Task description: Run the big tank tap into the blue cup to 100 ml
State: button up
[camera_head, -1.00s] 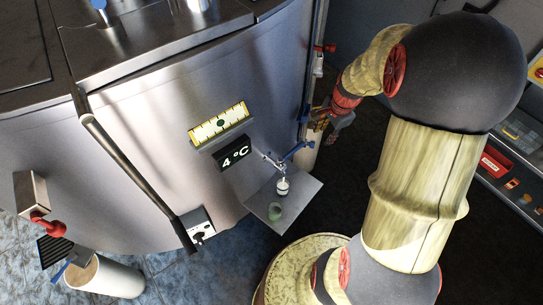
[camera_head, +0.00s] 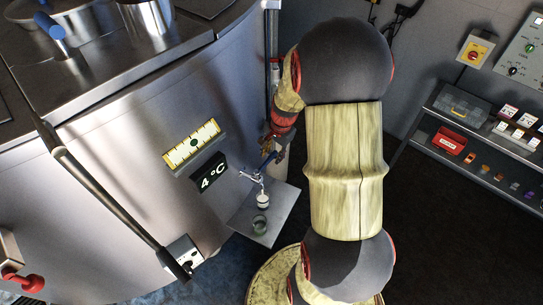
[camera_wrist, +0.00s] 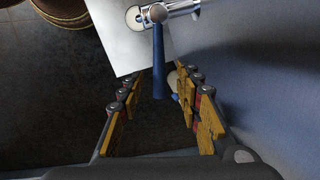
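The big steel tank (camera_head: 110,130) has a small tap (camera_head: 252,177) with a blue lever (camera_head: 268,159) low on its front. In the wrist view, the blue lever (camera_wrist: 158,60) reaches between the fingertips of my open gripper (camera_wrist: 158,85), with gaps on both sides. No cup in view is clearly the blue one.
A display (camera_head: 209,173) reads 4 °C beneath a yellow-edged gauge (camera_head: 192,146). A long handle bar (camera_head: 105,195) crosses the tank front. A rack (camera_head: 475,150) at right holds a red box (camera_head: 449,140) and several small coloured items. Dark floor lies between tank and rack.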

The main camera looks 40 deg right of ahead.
jog(key=shift+w+f, duration=0.15)
jog(key=shift+f, duration=0.55)
jog(key=c, duration=0.3)
grip_shut()
